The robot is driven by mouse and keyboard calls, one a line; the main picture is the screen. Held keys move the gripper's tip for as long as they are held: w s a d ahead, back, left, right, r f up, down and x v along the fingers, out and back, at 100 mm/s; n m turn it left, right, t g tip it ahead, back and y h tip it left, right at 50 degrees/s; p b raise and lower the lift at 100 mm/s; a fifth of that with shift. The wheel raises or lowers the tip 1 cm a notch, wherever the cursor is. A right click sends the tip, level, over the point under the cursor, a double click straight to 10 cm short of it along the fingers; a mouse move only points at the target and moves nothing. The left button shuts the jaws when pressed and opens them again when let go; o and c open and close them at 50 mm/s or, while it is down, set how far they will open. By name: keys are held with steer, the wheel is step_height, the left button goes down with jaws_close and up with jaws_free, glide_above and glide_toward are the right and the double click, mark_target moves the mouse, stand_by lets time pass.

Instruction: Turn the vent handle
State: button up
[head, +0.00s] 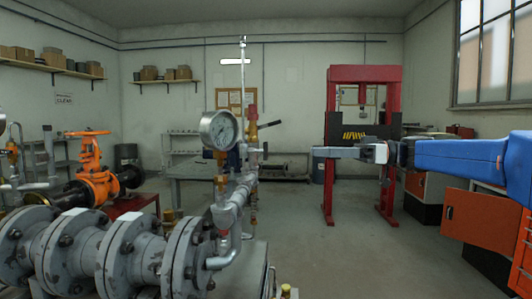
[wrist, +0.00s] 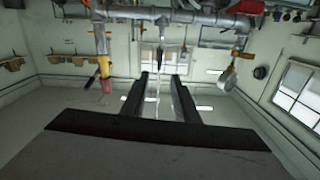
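In the head view, a grey pipe assembly (head: 232,205) carries a round gauge (head: 218,130) and a small red and yellow fitting (head: 253,113). I cannot tell for sure which part is the vent handle. My gripper (head: 316,152) points left toward the assembly, apart from it on the right. In the wrist view, which looks upside down, my gripper's dark fingers (wrist: 160,92) stand apart with nothing between them. A thin upright rod (wrist: 158,55) lies beyond the gap, with the red and yellow fitting (wrist: 105,75) to its left.
Bolted grey flanges (head: 120,255) fill the lower left. An orange handwheel valve (head: 90,165) stands behind them. A red press frame (head: 385,110) stands behind my gripper. An orange cabinet (head: 480,220) is at the right. The floor (head: 350,240) in the middle is clear.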

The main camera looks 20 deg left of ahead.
mark_target(266, 152)
steer(key=x, duration=1.5)
steer(key=shift+a, duration=0.4)
jaws_close()
